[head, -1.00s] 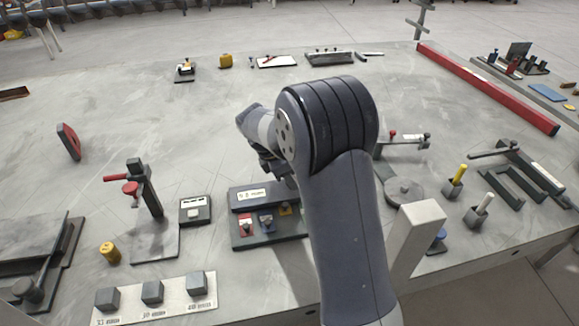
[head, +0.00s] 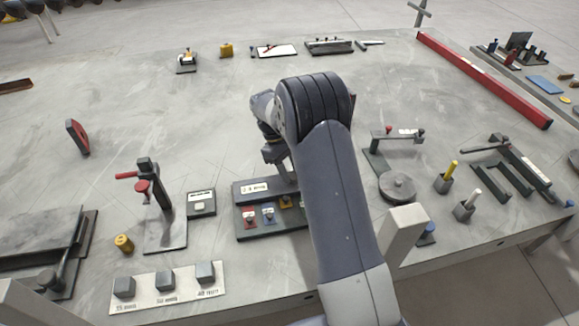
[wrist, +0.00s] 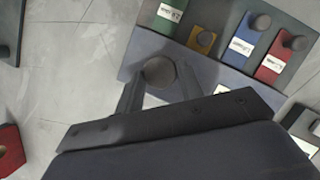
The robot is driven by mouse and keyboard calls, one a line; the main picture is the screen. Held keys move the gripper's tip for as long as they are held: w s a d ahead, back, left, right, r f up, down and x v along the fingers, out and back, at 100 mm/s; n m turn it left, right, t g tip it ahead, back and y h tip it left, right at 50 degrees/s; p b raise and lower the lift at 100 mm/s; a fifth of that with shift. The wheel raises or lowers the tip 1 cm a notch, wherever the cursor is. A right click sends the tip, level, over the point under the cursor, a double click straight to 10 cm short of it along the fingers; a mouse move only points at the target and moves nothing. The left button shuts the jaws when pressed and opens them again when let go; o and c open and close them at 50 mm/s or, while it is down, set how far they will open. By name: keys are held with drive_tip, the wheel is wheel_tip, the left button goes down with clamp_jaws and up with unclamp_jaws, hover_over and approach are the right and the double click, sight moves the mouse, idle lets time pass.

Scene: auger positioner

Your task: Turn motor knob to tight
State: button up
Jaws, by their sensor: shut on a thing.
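A dark control panel (head: 243,219) lies on the table in the head view, partly hidden by my arm. In the wrist view it carries green (wrist: 163,17), yellow (wrist: 201,41), blue (wrist: 243,42) and red (wrist: 272,64) labelled tabs, several with round dark knobs. My gripper (wrist: 159,76) is shut on a round grey knob (wrist: 158,71) on the panel's raised strip, one finger at each side. In the head view my gripper (head: 284,172) is over the back of the panel, mostly hidden. The knob's markings and turn position cannot be read.
A red-handled clamp (head: 146,190) and a small labelled box (head: 201,204) stand left of the panel. A plate with grey cubes (head: 166,287) is in front. A round grey disc (head: 397,187) is to the right. The table behind is largely clear.

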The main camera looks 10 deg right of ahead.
drive_tip(key=m, duration=0.2)
drive_tip(key=m+y, duration=0.1)
drive_tip(key=m, duration=0.1)
drive_tip(key=m+y+p, duration=0.1)
drive_tip(key=m, duration=0.1)
drive_tip(key=shift+w+d+g, duration=0.1)
drive_tip(key=shift+d+g, duration=0.15)
drive_tip(key=shift+g, duration=0.15)
drive_tip(key=m+y, duration=0.1)
drive_tip(key=m, duration=0.1)
drive_tip(key=m+y, duration=0.1)
drive_tip(key=m, duration=0.4)
drive_tip(key=shift+d+y, duration=0.25)
drive_tip(key=shift+y, duration=0.15)
drive_tip(key=shift+m+t, duration=0.3)
drive_tip(key=o, duration=1)
drive_tip(key=v, duration=1)
drive_tip(key=shift+w+d+r+b, duration=0.15)
drive_tip(key=shift+r+b, duration=0.2)
drive_tip(key=shift+f, duration=0.1)
